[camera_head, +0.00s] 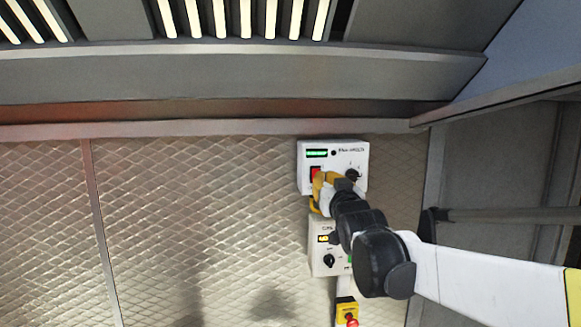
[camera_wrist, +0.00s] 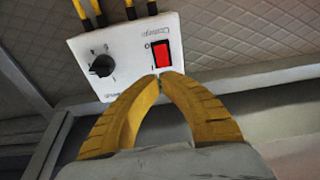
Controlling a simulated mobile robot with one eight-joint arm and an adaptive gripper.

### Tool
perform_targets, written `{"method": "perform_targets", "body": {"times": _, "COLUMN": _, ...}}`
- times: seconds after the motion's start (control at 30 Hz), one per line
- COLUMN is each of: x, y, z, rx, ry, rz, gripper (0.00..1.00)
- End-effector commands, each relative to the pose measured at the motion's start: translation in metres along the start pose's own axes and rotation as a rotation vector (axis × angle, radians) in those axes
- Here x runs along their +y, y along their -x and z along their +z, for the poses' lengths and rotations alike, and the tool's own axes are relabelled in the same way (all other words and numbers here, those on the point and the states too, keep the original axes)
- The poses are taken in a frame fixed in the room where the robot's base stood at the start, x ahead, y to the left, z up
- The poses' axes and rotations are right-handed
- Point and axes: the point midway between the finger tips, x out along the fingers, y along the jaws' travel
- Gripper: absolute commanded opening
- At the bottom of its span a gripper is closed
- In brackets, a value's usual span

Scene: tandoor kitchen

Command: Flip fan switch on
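The upper white control box (camera_head: 335,150) is on the quilted metal wall in the head view. It carries a red rocker switch (camera_head: 315,172), a black knob (camera_head: 352,174) and a green lit display (camera_head: 317,153). The wrist view shows this box upside down, with the red switch (camera_wrist: 162,54) right of the knob (camera_wrist: 102,66). My gripper (camera_wrist: 160,76) has yellow fingers with their tips together, holding nothing. The tips are at the lower end of the switch in that view; I cannot tell whether they touch it. In the head view my gripper (camera_head: 318,182) partly covers the box's lower edge.
A second white box (camera_head: 322,262) with a yellow display and black knob is below, partly behind my arm. A yellow box with a red button (camera_head: 347,312) is lower still. A hood ledge (camera_head: 230,80) runs above. A horizontal bar (camera_head: 500,215) is at right. The wall at left is clear.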

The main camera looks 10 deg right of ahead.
Motion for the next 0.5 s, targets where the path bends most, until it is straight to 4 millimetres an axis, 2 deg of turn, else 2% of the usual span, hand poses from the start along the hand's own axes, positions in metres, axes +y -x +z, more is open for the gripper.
{"method": "perform_targets", "body": {"times": 0.03, "x": 0.0, "y": -0.011, "z": -0.002, "rx": 0.0, "ry": 0.0, "rz": 0.0, "gripper": 0.0}}
{"method": "perform_targets", "body": {"times": 0.2, "x": 0.0, "y": -0.038, "z": -0.002, "rx": 0.0, "ry": 0.001, "rz": 0.0, "gripper": 0.0}}
{"method": "perform_targets", "body": {"times": 0.33, "x": 0.0, "y": -0.05, "z": -0.001, "rx": 0.0, "ry": 0.001, "rz": 0.0, "gripper": 0.0}}
{"method": "perform_targets", "body": {"times": 0.5, "x": 0.0, "y": -0.055, "z": 0.0, "rx": 0.0, "ry": 0.001, "rz": 0.0, "gripper": 0.0}}
